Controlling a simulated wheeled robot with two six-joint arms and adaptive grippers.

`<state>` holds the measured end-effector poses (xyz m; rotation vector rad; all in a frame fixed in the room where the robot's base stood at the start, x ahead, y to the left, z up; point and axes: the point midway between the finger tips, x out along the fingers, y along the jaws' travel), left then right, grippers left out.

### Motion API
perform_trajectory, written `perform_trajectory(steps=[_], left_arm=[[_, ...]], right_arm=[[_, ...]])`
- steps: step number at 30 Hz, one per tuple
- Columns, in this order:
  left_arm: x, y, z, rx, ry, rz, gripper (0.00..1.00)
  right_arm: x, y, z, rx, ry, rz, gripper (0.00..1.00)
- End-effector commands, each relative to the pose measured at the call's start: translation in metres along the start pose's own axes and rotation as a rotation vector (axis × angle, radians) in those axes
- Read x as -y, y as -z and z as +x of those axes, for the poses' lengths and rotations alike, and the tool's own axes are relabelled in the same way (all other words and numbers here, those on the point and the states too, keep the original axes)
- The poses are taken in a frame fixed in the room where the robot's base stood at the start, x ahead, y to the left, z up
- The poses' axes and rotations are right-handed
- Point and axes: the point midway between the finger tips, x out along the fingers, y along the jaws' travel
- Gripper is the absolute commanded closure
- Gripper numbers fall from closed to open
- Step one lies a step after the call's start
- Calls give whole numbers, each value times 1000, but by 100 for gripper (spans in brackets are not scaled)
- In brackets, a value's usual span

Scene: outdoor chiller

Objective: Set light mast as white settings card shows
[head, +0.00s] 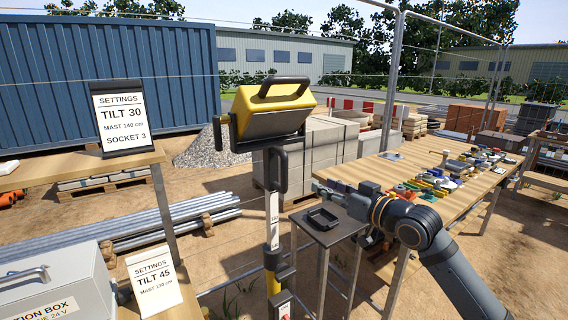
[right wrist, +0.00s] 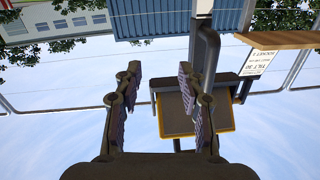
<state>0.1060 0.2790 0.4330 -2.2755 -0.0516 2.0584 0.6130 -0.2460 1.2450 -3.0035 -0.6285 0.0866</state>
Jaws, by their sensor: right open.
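The light mast (head: 272,225) stands upright in the middle of the head view, with a yellow lamp head (head: 275,108) with dark handles on top. The lamp also shows in the right wrist view (right wrist: 178,115). A white settings card (head: 120,118) on a dark board reads TILT 30, MAST 140 cm, SOCKET 3. A second pale card (head: 155,283) lower down reads TILT 45, MAST 130 cm. My right gripper (head: 322,188) is right of the mast; in its wrist view (right wrist: 158,78) its fingers are apart and empty, with a dark handle (right wrist: 207,50) beside the right finger. My left gripper is not in view.
A grey box (head: 55,285) with a handle stands at lower left, partly cut off. A small stand (head: 340,235) with a dark tray is under my right arm. A long wooden table (head: 395,172) with several coloured items is at right. Pipes (head: 180,225) lie behind the mast.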

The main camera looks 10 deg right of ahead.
Motion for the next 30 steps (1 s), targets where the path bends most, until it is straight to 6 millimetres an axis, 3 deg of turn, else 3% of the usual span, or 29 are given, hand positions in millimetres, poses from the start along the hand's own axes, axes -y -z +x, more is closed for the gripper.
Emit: perform_trajectory(steps=[1, 3, 6, 17, 30], left_arm=[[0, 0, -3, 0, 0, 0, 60], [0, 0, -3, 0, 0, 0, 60], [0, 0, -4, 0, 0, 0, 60], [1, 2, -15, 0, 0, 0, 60], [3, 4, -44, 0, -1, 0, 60]], right_arm=[[26, 24, -9, -18, 48, -36, 60], [51, 41, -19, -28, 97, -64, 60], [68, 50, -26, -34, 131, -82, 60], [70, 56, -13, -42, 132, -76, 60], [80, 57, 49, -37, 135, -74, 60]])
